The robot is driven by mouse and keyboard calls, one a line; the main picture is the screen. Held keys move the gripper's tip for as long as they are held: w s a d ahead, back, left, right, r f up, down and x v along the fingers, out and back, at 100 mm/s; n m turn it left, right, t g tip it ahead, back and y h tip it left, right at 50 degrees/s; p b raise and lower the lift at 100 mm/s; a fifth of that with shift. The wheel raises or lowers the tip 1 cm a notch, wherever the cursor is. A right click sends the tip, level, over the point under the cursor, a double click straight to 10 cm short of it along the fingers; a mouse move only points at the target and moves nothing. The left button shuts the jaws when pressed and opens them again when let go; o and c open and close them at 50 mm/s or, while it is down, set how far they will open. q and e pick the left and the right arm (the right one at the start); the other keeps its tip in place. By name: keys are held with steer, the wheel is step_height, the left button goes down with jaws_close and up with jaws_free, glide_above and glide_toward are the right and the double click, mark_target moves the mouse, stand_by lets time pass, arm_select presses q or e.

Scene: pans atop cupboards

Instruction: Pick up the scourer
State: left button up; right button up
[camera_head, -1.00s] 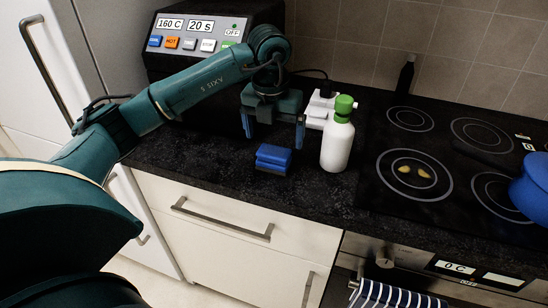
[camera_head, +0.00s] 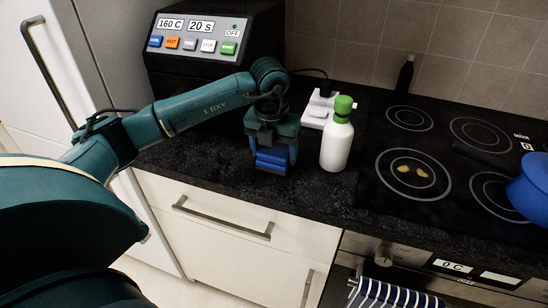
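The blue scourer (camera_head: 271,163) lies on the dark worktop near its front edge, in the middle of the head view. My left gripper (camera_head: 273,154) points down over it, with one finger at each side. The fingers stand closer together than before and appear to press on the scourer's sides. The scourer still appears to be at worktop level. Its upper back part is hidden behind the gripper. My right gripper is not in view.
A white bottle with a green cap (camera_head: 337,140) stands close to the right of my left gripper. A white object (camera_head: 318,111) lies behind it. A black fryer-like appliance (camera_head: 197,50) stands behind my arm. The hob (camera_head: 440,150) and a blue pan (camera_head: 531,192) are at right.

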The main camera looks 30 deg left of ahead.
arm_select(q)
steer(key=c, duration=0.6)
steer(key=shift+c, duration=0.2)
